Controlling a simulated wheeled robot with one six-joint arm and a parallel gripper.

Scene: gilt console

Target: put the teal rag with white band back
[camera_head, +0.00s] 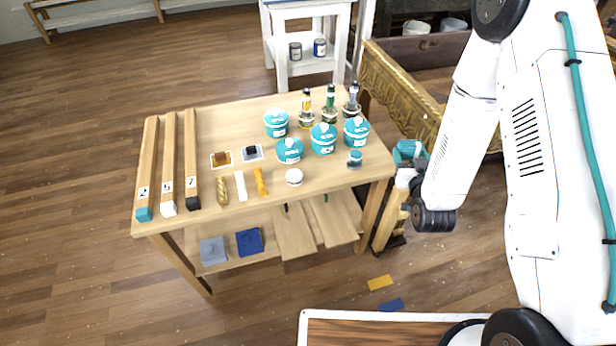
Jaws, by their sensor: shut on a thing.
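My gripper (414,160) is at the end of my bent arm, just off the right edge of the wooden table. A small teal patch at the gripper, taken as the teal rag (404,150), shows there, with white beside it. The fingers are small and partly hidden by my wrist, and a white band cannot be told apart from my white arm. On the table's lower shelf (190,258) lie a folded grey rag (212,251) and a folded blue rag (249,242), side by side at the left.
The table top (215,130) holds several teal-labelled tubs (290,151), bottles (330,108) and long sticks (150,165). Boards (293,232) cover the shelf's middle and right. A gilt console (400,95) stands behind my gripper. Yellow (380,282) and blue (391,304) pieces lie on the floor.

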